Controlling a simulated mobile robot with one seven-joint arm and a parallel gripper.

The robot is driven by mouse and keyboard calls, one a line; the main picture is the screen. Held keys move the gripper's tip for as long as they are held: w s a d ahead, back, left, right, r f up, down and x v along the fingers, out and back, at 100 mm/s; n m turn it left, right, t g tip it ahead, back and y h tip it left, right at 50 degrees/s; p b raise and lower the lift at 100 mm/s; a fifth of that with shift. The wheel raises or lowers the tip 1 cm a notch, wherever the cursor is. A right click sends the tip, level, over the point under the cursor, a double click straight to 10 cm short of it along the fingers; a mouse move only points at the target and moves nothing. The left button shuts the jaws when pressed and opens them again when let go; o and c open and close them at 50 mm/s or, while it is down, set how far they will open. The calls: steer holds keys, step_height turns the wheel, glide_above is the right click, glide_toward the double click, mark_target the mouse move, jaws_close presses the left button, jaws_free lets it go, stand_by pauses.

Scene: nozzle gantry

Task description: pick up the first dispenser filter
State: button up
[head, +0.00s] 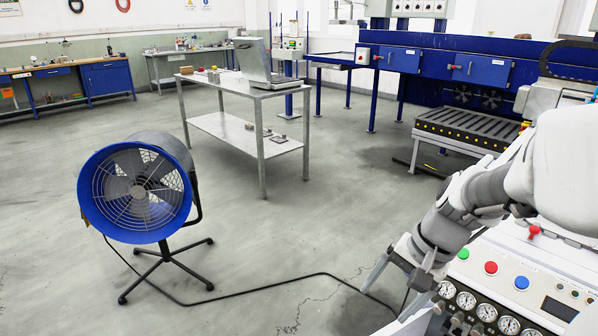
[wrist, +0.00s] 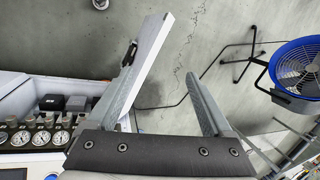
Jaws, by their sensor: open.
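My gripper (wrist: 167,68) is open, with a gap of bare floor between its fingers. In the head view my gripper (head: 385,272) hangs beside the left end of the white machine panel, pointing down toward the floor side. Several small dark blocks (wrist: 76,103) sit in a row on the machine behind the dials, left of my gripper in the wrist view. They may be the dispenser filters, but I cannot tell for sure.
The white panel (head: 520,262) carries coloured buttons, dials (head: 466,301) and a small display. A blue fan (head: 137,190) stands on the floor at left, its black cable (head: 270,289) running toward the machine. A metal table (head: 262,92) stands behind. Open floor lies between.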

steer(key=w+d+f+m+t+y, duration=0.1)
steer(key=w+d+f+m+y, duration=0.15)
steer(key=d+f+m, duration=0.65)
steer(key=w+d+f+m+t+y, duration=0.2)
steer(key=d+f+m+y, duration=0.15)
steer(key=f, duration=1.05)
steer(key=s+d+f+m+t+h, duration=0.1)
steer(key=s+f+m+t, duration=0.2)
steer(key=f, duration=0.4)
steer(key=s+d+f+m+t+h, duration=0.1)
steer(key=s+f+m, duration=0.1)
steer(key=f+m, duration=0.45)
steer(key=s+d+f+m+t, duration=0.2)
steer(key=s+f, duration=0.1)
steer(key=f, duration=0.6)
steer(key=b+x, duration=0.5)
steer(key=x, duration=1.3)
steer(key=shift+s+f+m+h, duration=0.3)
steer(key=shift+a, duration=0.1)
jaws_close()
